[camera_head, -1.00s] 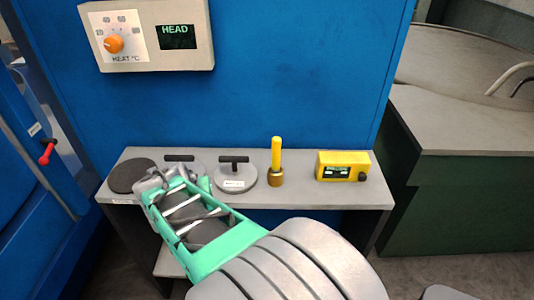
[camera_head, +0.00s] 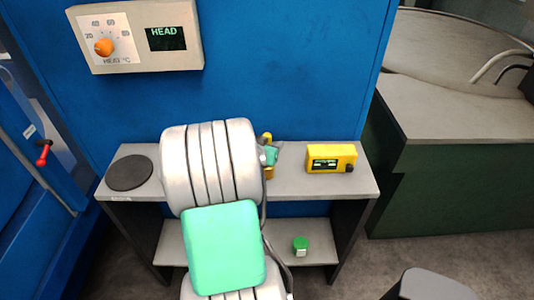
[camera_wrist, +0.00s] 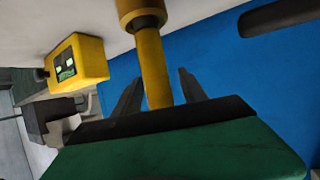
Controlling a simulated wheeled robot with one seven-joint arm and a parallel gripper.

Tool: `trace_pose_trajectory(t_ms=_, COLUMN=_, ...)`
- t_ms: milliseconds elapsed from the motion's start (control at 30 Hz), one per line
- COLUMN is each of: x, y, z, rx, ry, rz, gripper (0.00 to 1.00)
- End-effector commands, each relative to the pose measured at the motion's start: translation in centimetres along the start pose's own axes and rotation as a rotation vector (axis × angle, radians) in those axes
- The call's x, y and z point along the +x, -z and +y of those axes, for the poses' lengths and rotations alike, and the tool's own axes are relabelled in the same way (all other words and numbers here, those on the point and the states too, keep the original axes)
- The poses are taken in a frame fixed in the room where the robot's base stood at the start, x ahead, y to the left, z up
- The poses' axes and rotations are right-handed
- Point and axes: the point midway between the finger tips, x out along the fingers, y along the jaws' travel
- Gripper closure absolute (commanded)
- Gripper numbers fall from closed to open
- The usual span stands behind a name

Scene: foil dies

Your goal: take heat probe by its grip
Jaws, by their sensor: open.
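The heat probe stands on the bench shelf, with a yellow grip (camera_wrist: 153,65) above a brass-coloured base (camera_wrist: 140,14) in the wrist view, which looks upside down. In the head view only bits of the probe (camera_head: 268,173) show beside my arm. My gripper (camera_wrist: 160,71) is open, one dark finger on each side of the yellow grip. I cannot tell whether either finger touches it. In the head view my arm hides most of the gripper.
A yellow box with a display (camera_head: 331,158) stands close to the right of the probe. A dark disc (camera_head: 130,172) lies at the shelf's left. A blue panel (camera_head: 290,80) rises behind. A green-topped item (camera_head: 301,244) sits on the lower shelf.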

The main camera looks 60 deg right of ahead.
Motion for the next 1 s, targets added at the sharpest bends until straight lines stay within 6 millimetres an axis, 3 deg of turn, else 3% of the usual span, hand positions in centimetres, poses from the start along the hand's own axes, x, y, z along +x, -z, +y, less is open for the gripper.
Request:
trace_pose_trajectory(t_ms=67, x=-0.02, y=-0.02, z=-0.02, rx=0.0, ry=0.0, rz=0.0, gripper=0.5)
trace_pose_trajectory(t_ms=667, x=-0.05, y=-0.01, z=-0.02, rx=0.0, ry=0.0, rz=-0.001, gripper=0.98)
trace_pose_trajectory(t_ms=1000, x=-0.06, y=0.04, z=-0.02, rx=0.0, ry=0.0, rz=0.0, gripper=1.0)
